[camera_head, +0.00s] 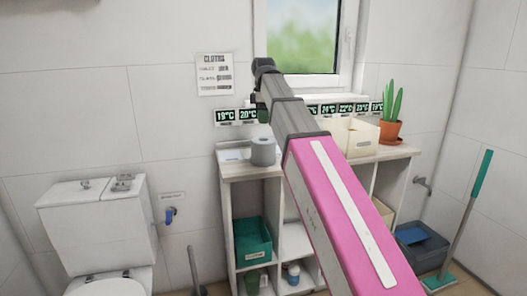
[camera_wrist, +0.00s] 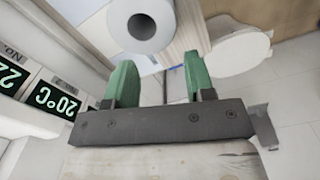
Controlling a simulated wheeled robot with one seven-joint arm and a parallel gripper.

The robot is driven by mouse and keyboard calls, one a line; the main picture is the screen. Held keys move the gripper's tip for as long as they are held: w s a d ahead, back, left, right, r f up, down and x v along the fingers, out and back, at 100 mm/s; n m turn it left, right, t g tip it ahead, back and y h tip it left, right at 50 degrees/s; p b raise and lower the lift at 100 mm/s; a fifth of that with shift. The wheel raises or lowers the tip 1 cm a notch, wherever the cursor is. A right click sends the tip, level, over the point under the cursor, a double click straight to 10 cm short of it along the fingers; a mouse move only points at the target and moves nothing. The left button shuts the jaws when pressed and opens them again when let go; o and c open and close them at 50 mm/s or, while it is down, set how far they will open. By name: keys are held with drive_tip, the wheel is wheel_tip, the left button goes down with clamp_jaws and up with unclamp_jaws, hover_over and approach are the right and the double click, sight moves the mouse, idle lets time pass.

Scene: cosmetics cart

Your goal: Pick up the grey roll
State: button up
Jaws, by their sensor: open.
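The grey roll (camera_head: 264,152) stands upright on the left end of the wooden shelf top. In the wrist view the roll (camera_wrist: 168,28) shows at the top, end-on with a dark core hole, beyond the fingertips. My gripper (camera_wrist: 160,82) has two green fingers, spread apart with nothing between them. In the head view my gripper (camera_head: 262,108) is at the end of the pink and grey arm, above and a little behind the roll, near the wall. The fingers do not touch the roll in either view.
Several digital temperature displays (camera_head: 236,115) line the wall behind the shelf. A cream box (camera_head: 350,138) and a potted cactus (camera_head: 391,125) stand on the shelf top to the right. A green bin (camera_head: 252,242) sits below. A toilet (camera_head: 98,225) stands at left.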

sight(264, 140)
wheel_tip(264, 140, down, 10)
drive_tip(key=shift+s+r, duration=0.15)
drive_tip(key=shift+r, duration=0.1)
idle(0.3)
clamp_jaws()
